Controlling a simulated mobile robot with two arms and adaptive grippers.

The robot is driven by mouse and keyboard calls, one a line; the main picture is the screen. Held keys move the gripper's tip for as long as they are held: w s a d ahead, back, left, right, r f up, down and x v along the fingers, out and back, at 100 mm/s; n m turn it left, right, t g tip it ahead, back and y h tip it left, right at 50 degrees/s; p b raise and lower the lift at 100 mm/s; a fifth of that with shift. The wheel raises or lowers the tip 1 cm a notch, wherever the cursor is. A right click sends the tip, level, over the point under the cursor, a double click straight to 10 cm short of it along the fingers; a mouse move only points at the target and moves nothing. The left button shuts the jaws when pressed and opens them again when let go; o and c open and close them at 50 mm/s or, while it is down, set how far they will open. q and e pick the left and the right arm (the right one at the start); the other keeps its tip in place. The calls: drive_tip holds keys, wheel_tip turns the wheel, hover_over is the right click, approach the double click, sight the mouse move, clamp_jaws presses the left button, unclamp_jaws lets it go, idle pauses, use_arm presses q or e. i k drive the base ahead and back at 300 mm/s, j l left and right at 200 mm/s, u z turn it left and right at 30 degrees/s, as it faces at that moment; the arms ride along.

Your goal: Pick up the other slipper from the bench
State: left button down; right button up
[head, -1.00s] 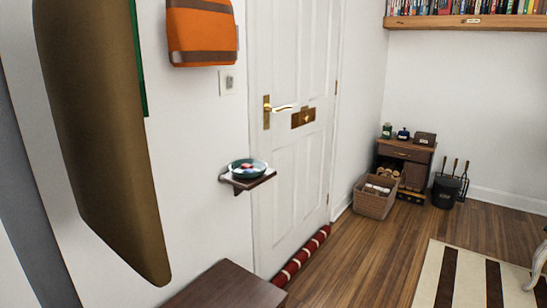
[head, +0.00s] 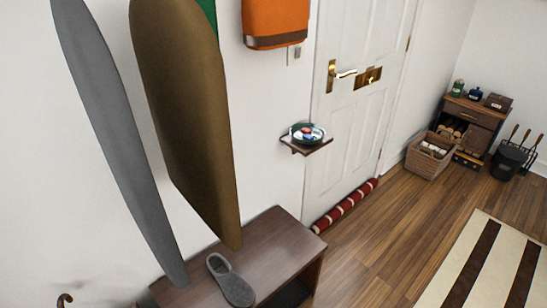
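A single grey slipper (head: 231,281) lies on the dark wooden bench (head: 272,243) at the bottom of the head view. It rests on the bench top near the front edge, with its opening toward the upper left. A hanging grey shape and a brown one come down in front of the wall just behind it. Neither of my grippers shows in this view.
A grey hanging shape (head: 118,140) and a brown one (head: 185,110) crowd the space above the bench. A small wall shelf (head: 306,147) holds a bowl. A red striped draught stopper (head: 345,206) lies along the white door (head: 352,125). The wooden floor to the right is clear up to a striped rug (head: 485,262).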

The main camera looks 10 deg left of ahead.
sight(236, 289)
drive_tip(key=u, duration=0.85)
